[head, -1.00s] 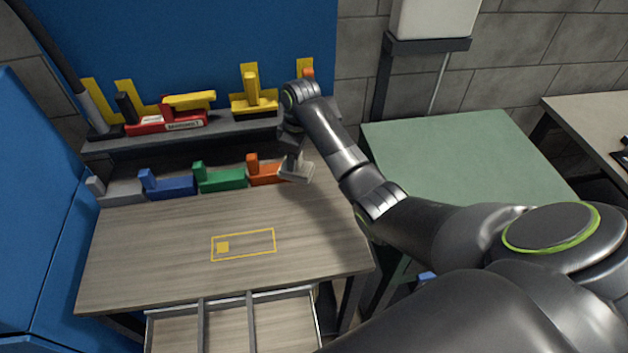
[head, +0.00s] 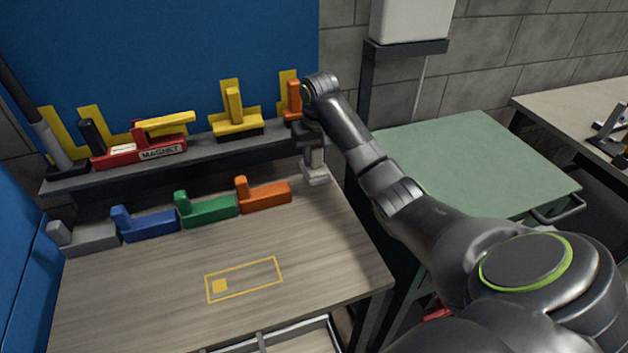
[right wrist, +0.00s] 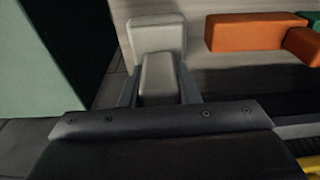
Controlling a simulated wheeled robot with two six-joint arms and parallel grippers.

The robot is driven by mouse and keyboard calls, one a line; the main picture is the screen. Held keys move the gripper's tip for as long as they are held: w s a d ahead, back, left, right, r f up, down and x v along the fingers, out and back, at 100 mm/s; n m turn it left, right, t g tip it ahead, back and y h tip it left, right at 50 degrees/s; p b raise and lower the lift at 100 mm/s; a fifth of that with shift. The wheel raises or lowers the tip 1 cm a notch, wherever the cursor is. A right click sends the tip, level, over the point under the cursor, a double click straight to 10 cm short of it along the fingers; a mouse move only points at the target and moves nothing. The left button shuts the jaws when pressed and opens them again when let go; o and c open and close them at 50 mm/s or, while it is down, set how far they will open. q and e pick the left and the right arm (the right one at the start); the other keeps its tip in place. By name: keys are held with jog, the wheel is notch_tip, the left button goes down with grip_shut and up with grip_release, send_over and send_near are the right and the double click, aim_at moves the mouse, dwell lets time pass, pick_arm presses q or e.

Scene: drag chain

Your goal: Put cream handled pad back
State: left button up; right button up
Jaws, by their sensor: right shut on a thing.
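The cream handled pad (head: 317,176) is at the right end of the row of pads, near the table's back right corner. My right gripper (head: 313,158) is shut on its handle from above. In the right wrist view, the cream handle (right wrist: 160,77) sits between the two fingers, with the cream block (right wrist: 157,34) beyond it. The pad looks about level; I cannot tell whether it touches the tabletop. The orange handled pad (head: 264,195) is its neighbour on the left, with a gap between them. My left gripper is not in view.
Green (head: 208,209), blue (head: 150,224) and grey (head: 88,239) handled pads continue the row leftward. A dark shelf (head: 200,152) behind holds red and yellow tools. A yellow outline (head: 244,280) on the tabletop is empty. A green-topped cabinet (head: 475,160) stands to the right.

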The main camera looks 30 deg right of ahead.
aim_at(316, 147)
notch_tip(316, 147, down, 5)
jog(key=shift+f+p, duration=0.2)
jog(key=shift+p, duration=0.1)
jog(key=shift+f, duration=0.3)
jog(key=o, duration=0.9)
jog(key=shift+f, duration=0.1)
jog(key=shift+o, duration=0.2)
jog(key=r, duration=0.5)
jog(key=r+b, duration=0.1)
jog(key=r, duration=0.1)
jog(key=shift+s+r, duration=0.35)
jog(key=shift+r, duration=0.05)
jog(key=r+p, duration=0.2)
jog(key=r, duration=0.1)
jog(key=shift+s+a+r+p, duration=0.1)
jog(key=shift+s+a+p, duration=0.1)
jog(key=shift+p, duration=0.15)
jog(key=shift+s+r+p, duration=0.15)
jog(key=shift+r+p, duration=0.5)
jog(key=shift+p, duration=0.1)
